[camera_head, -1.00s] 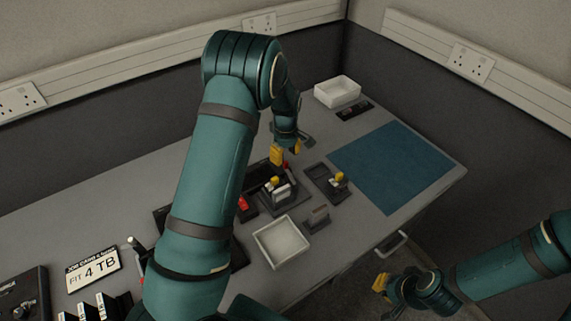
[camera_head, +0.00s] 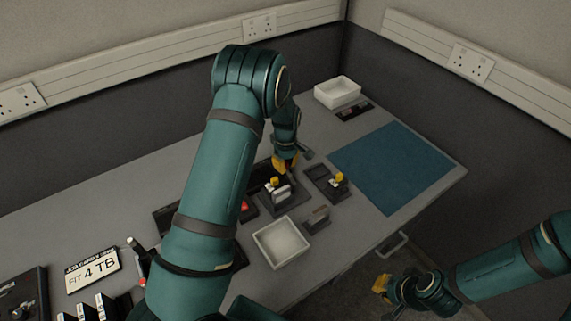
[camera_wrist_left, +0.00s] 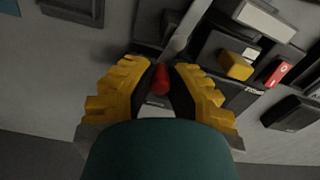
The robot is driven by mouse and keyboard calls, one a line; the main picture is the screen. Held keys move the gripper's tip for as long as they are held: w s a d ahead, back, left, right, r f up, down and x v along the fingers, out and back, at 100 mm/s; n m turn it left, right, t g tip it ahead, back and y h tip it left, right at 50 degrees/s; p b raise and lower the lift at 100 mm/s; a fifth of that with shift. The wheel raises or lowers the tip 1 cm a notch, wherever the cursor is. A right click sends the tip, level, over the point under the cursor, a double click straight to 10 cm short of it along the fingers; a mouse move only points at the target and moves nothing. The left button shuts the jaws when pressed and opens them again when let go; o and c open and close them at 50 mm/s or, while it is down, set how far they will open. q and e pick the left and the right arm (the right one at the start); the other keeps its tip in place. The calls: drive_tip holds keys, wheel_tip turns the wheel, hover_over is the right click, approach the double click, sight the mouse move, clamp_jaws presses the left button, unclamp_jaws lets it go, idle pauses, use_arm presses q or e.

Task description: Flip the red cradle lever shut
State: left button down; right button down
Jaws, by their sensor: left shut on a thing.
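The red cradle lever (camera_wrist_left: 160,80) shows in the left wrist view between the yellow finger pads of my left gripper (camera_wrist_left: 159,68), which is shut on it. In the head view my left gripper (camera_head: 285,163) is at the back edge of a dark cradle unit (camera_head: 284,205) and hides the lever there. The unit carries a yellow-topped part and a pale block. My right gripper (camera_head: 382,284) hangs off the front of the table at lower right, away from the cradle; its finger opening is too small to judge.
A second dark tray with a yellow knob (camera_head: 338,179) stands to the right of the cradle. A white tray (camera_head: 281,243) and a small grey block holder (camera_head: 317,218) are in front. A blue mat (camera_head: 390,168) lies clear at right. A white box (camera_head: 337,92) stands at the back.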

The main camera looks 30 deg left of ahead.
idle(0.4)
use_arm(q)
drive_tip(key=m, duration=0.1)
drive_tip(key=m+b, duration=0.1)
drive_tip(key=m, duration=0.1)
drive_tip(key=shift+w+d+m, duration=0.3)
drive_tip(key=shift+w, duration=0.05)
drive_tip(key=m, duration=0.1)
drive_tip(key=d+m+b, duration=0.1)
drive_tip(key=m, duration=0.1)
drive_tip(key=shift+w+m, duration=0.2)
drive_tip(key=shift+m, duration=0.1)
drive_tip(key=m, duration=0.2)
drive_tip(key=d+m+b, duration=0.1)
drive_tip(key=m, duration=0.1)
drive_tip(key=shift+w+d, duration=0.1)
drive_tip(key=shift+d, duration=0.05)
drive_tip(key=shift+s+d+r+m+b, duration=0.1)
drive_tip(key=shift+d+m+b, duration=0.2)
drive_tip(key=shift+m, duration=0.85)
drive_tip(key=shift+s+d+m+b, duration=0.15)
drive_tip(key=shift+d+m, duration=0.2)
drive_tip(key=shift+m, duration=0.8)
drive_tip(key=c, duration=0.9)
unclamp_jaws()
drive_tip(key=shift+d, duration=0.1)
